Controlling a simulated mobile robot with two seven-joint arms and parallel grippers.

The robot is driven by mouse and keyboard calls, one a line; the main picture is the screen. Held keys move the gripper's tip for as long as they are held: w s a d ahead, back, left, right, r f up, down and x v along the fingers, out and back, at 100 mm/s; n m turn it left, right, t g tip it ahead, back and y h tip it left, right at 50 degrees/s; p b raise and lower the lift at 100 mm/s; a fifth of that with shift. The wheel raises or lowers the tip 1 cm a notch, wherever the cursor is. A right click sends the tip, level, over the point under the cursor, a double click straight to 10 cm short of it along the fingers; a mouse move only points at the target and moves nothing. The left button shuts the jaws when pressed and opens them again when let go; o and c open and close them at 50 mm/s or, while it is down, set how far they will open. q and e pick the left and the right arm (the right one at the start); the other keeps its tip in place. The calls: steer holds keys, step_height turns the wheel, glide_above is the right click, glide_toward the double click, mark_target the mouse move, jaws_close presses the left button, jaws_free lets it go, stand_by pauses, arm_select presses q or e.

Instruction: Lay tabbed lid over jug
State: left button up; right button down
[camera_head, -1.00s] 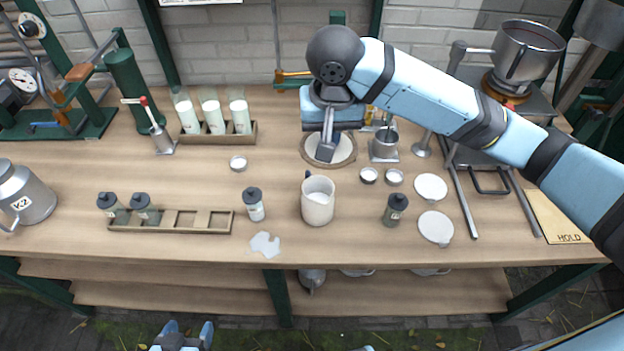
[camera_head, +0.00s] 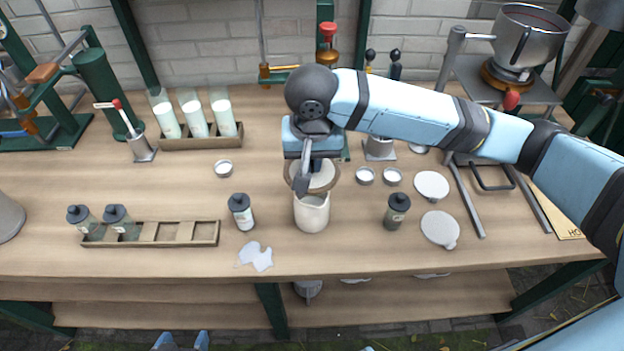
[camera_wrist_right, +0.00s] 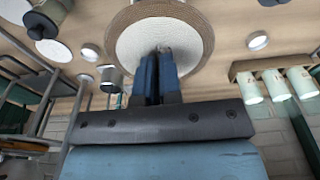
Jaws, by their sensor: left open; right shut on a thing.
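The white jug (camera_head: 312,214) stands upright near the front middle of the table. A round pale lid with a tan rim (camera_head: 322,178) hangs over the back part of the jug's mouth, apparently above it; contact cannot be told. My right gripper (camera_head: 303,183) is shut on this lid. In the right wrist view, the lid (camera_wrist_right: 128,45) fills the upper middle in front of the fingers (camera_wrist_right: 158,72), and the jug is hidden. My left gripper (camera_head: 181,342) is open and empty at the bottom edge, in front of the table.
Two white tabbed discs (camera_head: 440,229) (camera_head: 431,185) and a dark-capped bottle (camera_head: 397,211) lie to the jug's right. A wooden rack (camera_head: 150,233) sits further left.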

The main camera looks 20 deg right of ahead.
step_height(320, 180, down, 5)
steer(key=shift+f, duration=0.2)
stand_by(0.3)
steer(key=shift+f, duration=0.1)
steer(key=c, duration=1.3)
jaws_free()
